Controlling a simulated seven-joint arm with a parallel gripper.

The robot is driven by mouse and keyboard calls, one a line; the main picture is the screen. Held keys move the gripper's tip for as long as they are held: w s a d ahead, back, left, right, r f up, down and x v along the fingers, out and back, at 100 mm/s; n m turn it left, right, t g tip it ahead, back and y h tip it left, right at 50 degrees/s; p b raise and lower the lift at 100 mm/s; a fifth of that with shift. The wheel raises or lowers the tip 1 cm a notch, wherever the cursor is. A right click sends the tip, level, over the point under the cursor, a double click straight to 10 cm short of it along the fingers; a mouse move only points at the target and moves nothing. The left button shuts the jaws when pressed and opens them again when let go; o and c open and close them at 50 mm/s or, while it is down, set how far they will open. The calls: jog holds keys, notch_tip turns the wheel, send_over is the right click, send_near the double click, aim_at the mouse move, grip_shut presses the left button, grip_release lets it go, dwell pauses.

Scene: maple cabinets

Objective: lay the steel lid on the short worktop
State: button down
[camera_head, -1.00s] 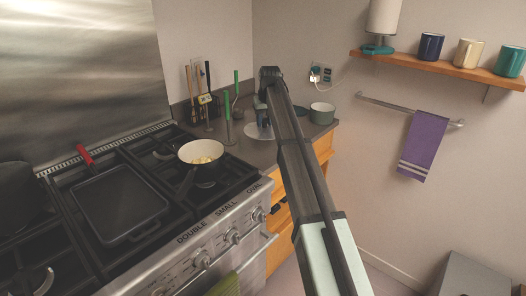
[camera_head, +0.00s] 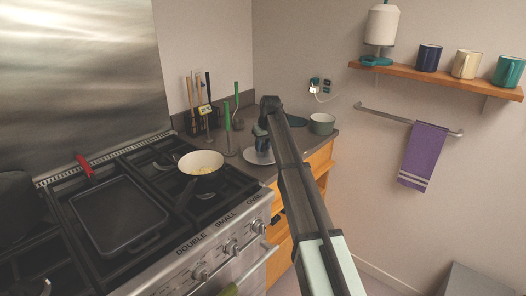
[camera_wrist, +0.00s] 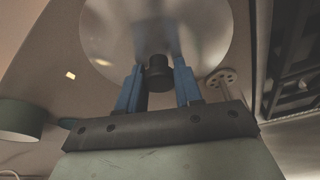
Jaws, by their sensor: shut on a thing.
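The steel lid (camera_head: 258,157) is a shiny round disc over the short worktop (camera_head: 312,142), near its front edge beside the stove. My gripper (camera_head: 262,146) is above it. In the wrist view my gripper's blue fingers (camera_wrist: 158,88) stand on both sides of the lid's black knob (camera_wrist: 158,68), shut on it. The lid's disc (camera_wrist: 110,35) fills the top of that view. I cannot tell whether the lid touches the worktop or hangs just above it. My arm hides part of the worktop.
A green pot (camera_head: 322,124) and a dark teal round thing (camera_head: 298,121) stand at the back right. A white pan (camera_head: 200,163) is on the stove.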

aim_at(267, 155)
jog(key=shift+f, duration=1.25)
jog(key=shift+f, duration=0.15)
jog(key=c, duration=0.8)
grip_release()
jog(key=shift+o, duration=0.2)
jog(key=v, duration=1.2)
